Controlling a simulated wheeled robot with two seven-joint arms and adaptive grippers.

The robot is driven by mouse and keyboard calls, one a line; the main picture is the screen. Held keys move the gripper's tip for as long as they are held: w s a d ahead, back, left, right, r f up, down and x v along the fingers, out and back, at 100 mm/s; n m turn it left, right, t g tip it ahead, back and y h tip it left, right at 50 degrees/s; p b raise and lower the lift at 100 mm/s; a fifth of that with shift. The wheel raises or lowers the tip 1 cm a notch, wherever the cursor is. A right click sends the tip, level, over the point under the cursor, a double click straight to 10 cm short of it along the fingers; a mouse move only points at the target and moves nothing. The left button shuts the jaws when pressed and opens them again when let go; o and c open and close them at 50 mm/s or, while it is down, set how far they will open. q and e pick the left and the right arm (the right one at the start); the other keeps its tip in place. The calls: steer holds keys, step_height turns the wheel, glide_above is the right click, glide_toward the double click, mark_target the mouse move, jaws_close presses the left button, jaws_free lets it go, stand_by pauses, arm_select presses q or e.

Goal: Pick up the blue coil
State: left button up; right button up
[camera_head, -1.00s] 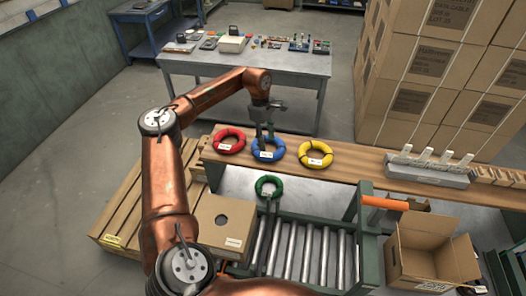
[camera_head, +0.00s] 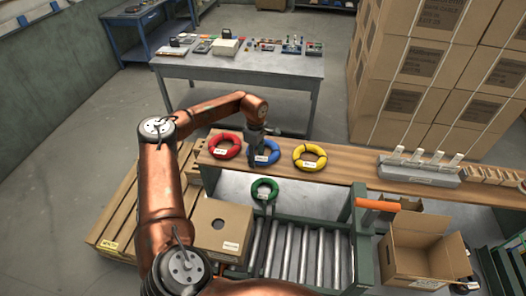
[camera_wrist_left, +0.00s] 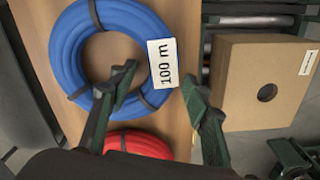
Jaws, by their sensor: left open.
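The blue coil (camera_head: 266,153) lies flat on the wooden plank between the red coil (camera_head: 224,145) and the yellow coil (camera_head: 310,157). In the left wrist view the blue coil (camera_wrist_left: 75,55) shows a white "100 m" tag (camera_wrist_left: 162,62) and dark ties. My left gripper (camera_head: 257,148) is over the blue coil, pointing down. In the left wrist view the left gripper (camera_wrist_left: 158,90) is open; one finger overlaps the blue coil's ring and the other is past its outer edge, over the wood. My right gripper is not in view.
An open carton (camera_head: 425,250) is at the right. A grey rack (camera_head: 418,172) sits on the plank.

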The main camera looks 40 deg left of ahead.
arm_select(q)
jaws_close()
stand_by(0.4)
steer(key=shift+r, duration=0.1)
